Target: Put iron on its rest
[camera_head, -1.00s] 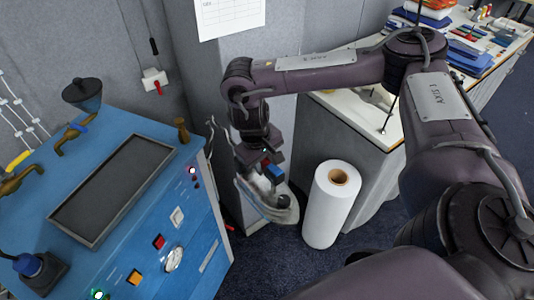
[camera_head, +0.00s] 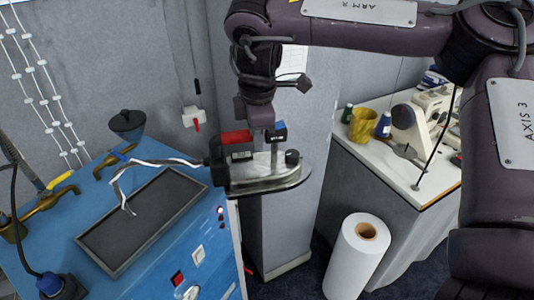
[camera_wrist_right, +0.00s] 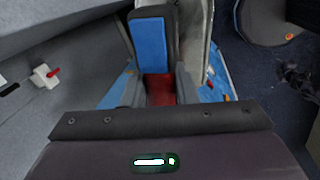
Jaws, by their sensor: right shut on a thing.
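The iron (camera_head: 275,174) has a shiny metal soleplate, a black and red rear part and a pale cord. It hangs in the air just right of the blue cabinet, its flat base facing down. My right gripper (camera_head: 262,140) comes down from above and is shut on its handle. In the right wrist view, the iron (camera_wrist_right: 196,45) shows partly between and beyond the fingers, with a blue part in front. The rest (camera_head: 145,225) is a dark rectangular tray with a raised metal rim on the cabinet top. It is empty except for the cord hanging over it. My left gripper is not in view.
The blue cabinet (camera_head: 205,225) carries a dark funnel (camera_head: 127,122), brass fittings and a black-and-blue fitting (camera_head: 50,284) around the tray. A white roll (camera_head: 352,262) stands on the floor at right. A sewing machine (camera_head: 430,120) and yellow cup (camera_head: 362,125) stand on the side table.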

